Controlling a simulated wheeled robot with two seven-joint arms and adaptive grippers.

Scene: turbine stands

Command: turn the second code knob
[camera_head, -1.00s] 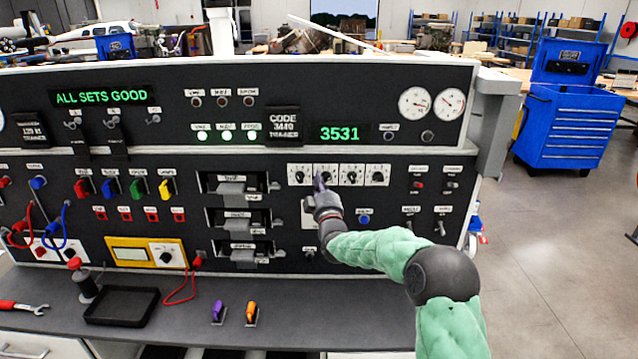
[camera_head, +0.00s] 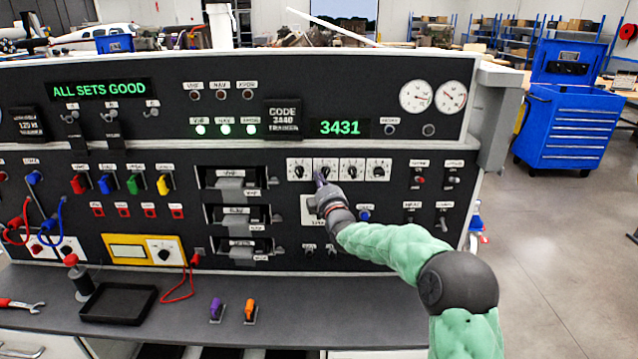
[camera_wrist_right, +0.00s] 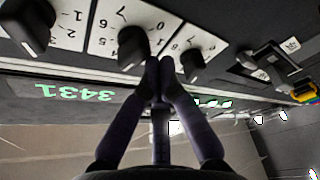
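The row of four-digit code knobs sits on white plates on the black panel. The second code knob (camera_head: 325,170) also shows in the right wrist view (camera_wrist_right: 132,48), which is upside down. My right gripper (camera_head: 320,182) is just below it, slightly to its left. In the wrist view the right gripper's fingertips (camera_wrist_right: 160,66) are together with nothing visible between them, beside the second knob and in front of the gap toward the first knob (camera_wrist_right: 192,64). Contact cannot be told. The green code display (camera_head: 340,128) reads 3431. My left gripper is not in view.
The code plate (camera_head: 283,119) seems to read 3440. The third knob (camera_head: 351,171) and fourth knob (camera_head: 378,171) are close on the right. Slotted modules (camera_head: 232,183) are left of the hand. A black tray (camera_head: 118,304) lies on the shelf.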

